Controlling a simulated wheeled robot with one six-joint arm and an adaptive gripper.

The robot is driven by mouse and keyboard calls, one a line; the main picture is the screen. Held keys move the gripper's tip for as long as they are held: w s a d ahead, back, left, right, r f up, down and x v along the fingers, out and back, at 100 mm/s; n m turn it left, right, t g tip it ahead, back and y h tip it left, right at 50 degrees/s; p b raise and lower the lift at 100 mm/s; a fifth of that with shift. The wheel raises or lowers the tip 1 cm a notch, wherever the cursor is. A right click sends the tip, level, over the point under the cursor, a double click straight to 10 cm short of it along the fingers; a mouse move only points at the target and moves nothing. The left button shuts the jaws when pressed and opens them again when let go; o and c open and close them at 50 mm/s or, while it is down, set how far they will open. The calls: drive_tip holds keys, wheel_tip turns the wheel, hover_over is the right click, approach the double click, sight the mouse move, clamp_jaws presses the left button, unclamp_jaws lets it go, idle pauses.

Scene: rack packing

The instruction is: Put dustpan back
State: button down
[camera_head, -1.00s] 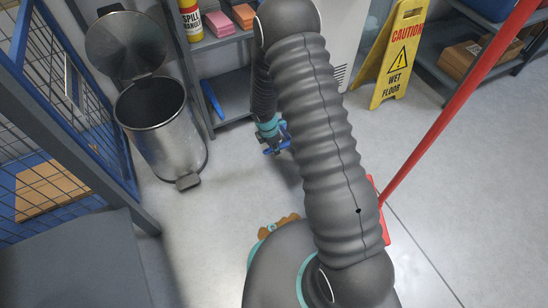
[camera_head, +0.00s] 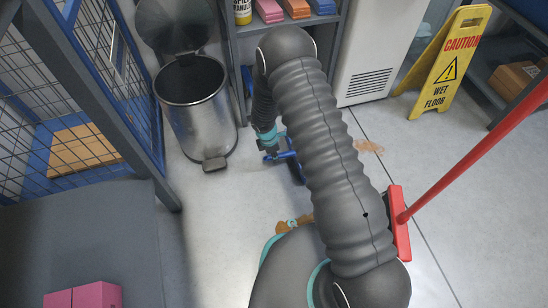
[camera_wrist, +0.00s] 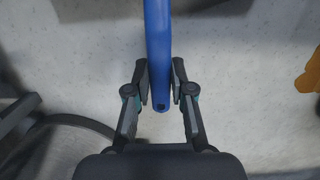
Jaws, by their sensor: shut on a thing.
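A blue handle, apparently the dustpan's (camera_wrist: 158,40), runs up the middle of the wrist view. My gripper (camera_wrist: 161,82) is shut on it near its end, one finger on each side. The wrist view does not show the dustpan's pan. In the head view my gripper (camera_head: 274,150) hangs over the floor in front of the shelf unit. A blue part of the dustpan (camera_head: 296,170) shows beside it, mostly hidden behind my arm. I cannot tell how high it is held.
A metal pedal bin (camera_head: 198,115) with its lid up stands left of my gripper. Behind is a grey shelf unit with sponges (camera_head: 297,8). A red broom (camera_head: 400,225) and a wet floor sign (camera_head: 446,65) are at right. A brown patch (camera_head: 368,147) lies on the floor.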

drive_tip(key=shift+f, duration=0.8)
drive_tip(key=c, duration=1)
unclamp_jaws()
